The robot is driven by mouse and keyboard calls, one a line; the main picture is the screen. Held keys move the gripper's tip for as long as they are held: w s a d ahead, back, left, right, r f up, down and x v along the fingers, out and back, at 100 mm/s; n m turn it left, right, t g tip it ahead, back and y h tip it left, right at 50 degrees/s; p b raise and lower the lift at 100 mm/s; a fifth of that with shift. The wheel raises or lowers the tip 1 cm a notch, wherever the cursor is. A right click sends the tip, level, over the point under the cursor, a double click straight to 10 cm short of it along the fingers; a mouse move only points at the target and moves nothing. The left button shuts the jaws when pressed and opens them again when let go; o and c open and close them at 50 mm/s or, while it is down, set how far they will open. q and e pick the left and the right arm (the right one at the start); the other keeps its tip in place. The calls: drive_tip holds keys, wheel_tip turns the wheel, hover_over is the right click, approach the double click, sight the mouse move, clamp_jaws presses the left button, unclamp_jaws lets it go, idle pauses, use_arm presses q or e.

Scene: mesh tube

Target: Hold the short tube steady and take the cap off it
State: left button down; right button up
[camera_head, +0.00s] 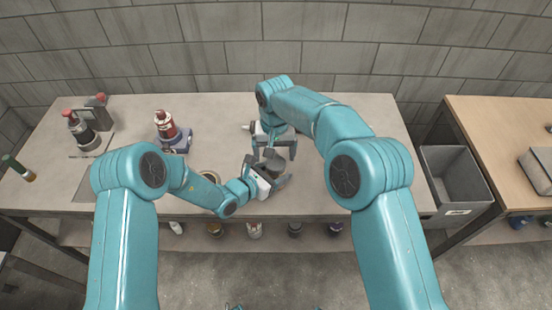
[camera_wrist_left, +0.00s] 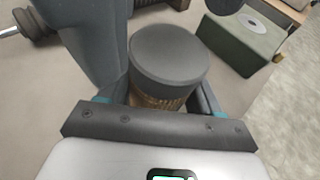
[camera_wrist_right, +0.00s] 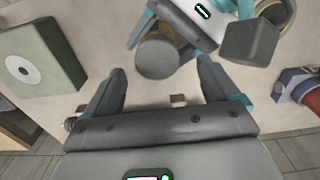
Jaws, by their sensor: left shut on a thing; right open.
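The short tube (camera_wrist_left: 152,100) is brownish with a dark grey cap (camera_wrist_left: 170,52) on its upper end. My left gripper (camera_head: 268,172) is shut around the tube below the cap. The capped tube stands between the left fingers in the left wrist view and also shows beyond my right fingers in the right wrist view (camera_wrist_right: 156,58). My right gripper (camera_head: 274,147) is open and empty, close to the cap, with its fingers (camera_wrist_right: 163,92) spread apart. A dark finger of it shows beside the cap in the left wrist view. The tube is mostly hidden in the head view.
A green box with a disc mark (camera_wrist_right: 42,62) lies close by on the bench (camera_head: 225,108). A grey bin (camera_head: 463,180) is right of the bench.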

sight(277, 163)
drive_tip(key=shift+r, duration=0.75)
drive_tip(key=shift+c, duration=0.2)
wheel_tip(277, 163, up, 3)
drive_tip(key=m, duration=0.4)
drive_tip(key=shift+d+f, duration=0.15)
drive_tip(key=shift+f, duration=0.05)
drive_tip(key=shift+m, duration=0.4)
wheel_tip(277, 163, down, 8)
drive_tip(key=shift+r, duration=0.2)
drive_tip(key=c, duration=1.1)
drive_tip(key=n, duration=0.6)
drive_tip(key=shift+d, duration=0.1)
